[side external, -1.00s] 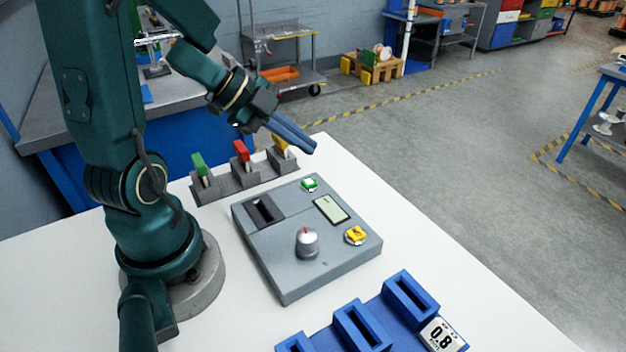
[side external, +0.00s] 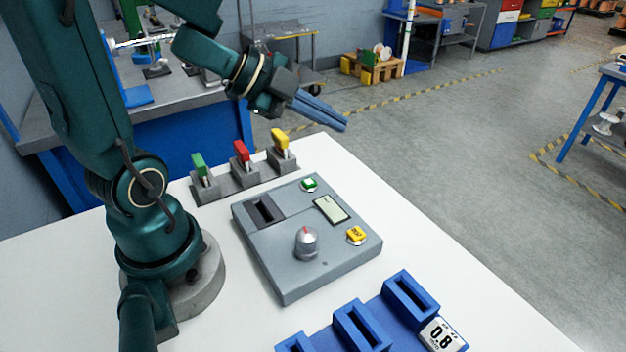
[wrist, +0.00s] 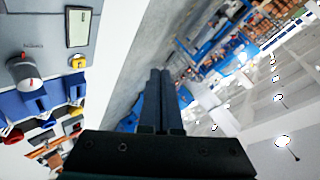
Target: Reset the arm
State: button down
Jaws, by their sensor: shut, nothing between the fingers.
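My gripper (side external: 344,124) is shut and empty, with its blue fingers held together, raised in the air beyond the far edge of the white table. Its shut fingers also show in the wrist view (wrist: 160,75). The grey control box (side external: 285,270) lies on the table below and nearer the camera. It has a slot, a screen (side external: 332,209), a green button (side external: 309,184), a yellow button (side external: 356,235) and a knob (side external: 306,243). My gripper touches none of these.
Green (side external: 199,163), red (side external: 241,151) and yellow (side external: 280,138) handled pieces stand in a grey holder (side external: 245,181) behind the box. A blue slotted rack (side external: 372,325) with a white "0.8" block (side external: 441,336) is at the front. Bare table (side external: 440,235) lies right of the box.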

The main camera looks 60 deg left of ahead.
notch_tip(320, 180, up, 9)
jog(key=n+t+y, duration=0.4)
jog(key=n+y, duration=0.3)
jog(key=n, duration=0.2)
jog(key=s+d+f+n+g+h, duration=0.1)
jog(key=s+d+f+n+g, duration=0.1)
jog(key=s, duration=0.4)
jog(key=s+d+f+n+g+h, duration=0.2)
jog(key=s+d+f+n+g, duration=0.1)
jog(key=s+f+g, duration=0.3)
jog(key=shift+s+d+f+n+g, duration=0.3)
jog(key=shift+d+f+n, duration=0.1)
jog(key=shift+f, duration=0.15)
